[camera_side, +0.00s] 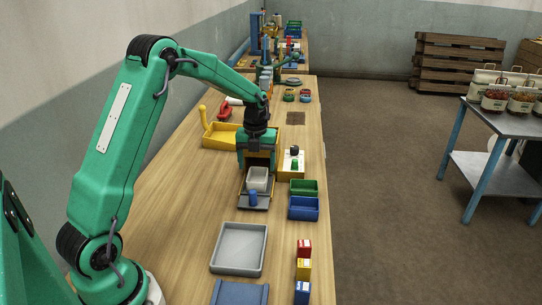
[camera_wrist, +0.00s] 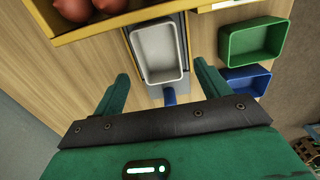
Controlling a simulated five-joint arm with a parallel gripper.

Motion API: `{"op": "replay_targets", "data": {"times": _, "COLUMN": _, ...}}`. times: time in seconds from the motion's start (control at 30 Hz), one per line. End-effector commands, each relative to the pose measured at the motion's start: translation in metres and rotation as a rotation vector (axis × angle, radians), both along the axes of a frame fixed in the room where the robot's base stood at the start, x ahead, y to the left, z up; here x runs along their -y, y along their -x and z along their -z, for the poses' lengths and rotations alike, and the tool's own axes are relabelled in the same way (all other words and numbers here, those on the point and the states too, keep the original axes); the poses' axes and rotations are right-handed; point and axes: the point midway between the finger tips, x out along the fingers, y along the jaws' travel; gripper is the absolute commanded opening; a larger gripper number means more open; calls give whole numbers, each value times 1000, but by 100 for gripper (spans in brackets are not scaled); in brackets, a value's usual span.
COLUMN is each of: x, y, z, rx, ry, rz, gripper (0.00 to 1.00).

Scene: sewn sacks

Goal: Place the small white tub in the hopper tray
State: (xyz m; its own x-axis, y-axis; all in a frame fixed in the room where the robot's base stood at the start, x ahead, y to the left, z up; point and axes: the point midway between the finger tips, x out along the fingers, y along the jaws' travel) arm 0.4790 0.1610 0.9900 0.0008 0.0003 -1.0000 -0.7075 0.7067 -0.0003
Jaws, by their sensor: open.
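The small white tub (camera_side: 257,179) stands upright on a dark platform with a blue knob in front. In the wrist view the empty tub (camera_wrist: 158,52) lies between and just beyond my fingertips. My gripper (camera_side: 257,163) is directly above and behind it, pointing down. In the wrist view my gripper (camera_wrist: 161,72) has its green fingers spread, one at each side, with nothing held. I cannot tell for certain which container is the hopper tray. A grey shallow tray (camera_side: 239,249) lies empty at the front. A yellow tray (camera_side: 225,141) with a yellow post is behind left.
Green (camera_side: 304,187) and blue (camera_side: 304,208) bins stand close right of the tub. Several small boxes (camera_side: 303,268) line the front right edge. A blue tray (camera_side: 240,292) is at the front. Reddish round things (camera_wrist: 95,12) lie in the yellow tray. Bare wood is free on the left.

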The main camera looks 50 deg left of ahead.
Motion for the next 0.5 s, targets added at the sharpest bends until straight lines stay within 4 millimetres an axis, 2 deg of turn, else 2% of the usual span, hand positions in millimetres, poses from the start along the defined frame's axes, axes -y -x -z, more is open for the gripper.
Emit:
{"op": "replay_targets", "data": {"times": 0.2, "x": 0, "y": 0, "z": -37, "rx": 3, "ry": -1, "rz": 0, "gripper": 75}}
{"op": "replay_targets", "data": {"times": 0.5, "x": 0, "y": 0, "z": -63, "rx": 1, "ry": -1, "rz": 0, "gripper": 75}}
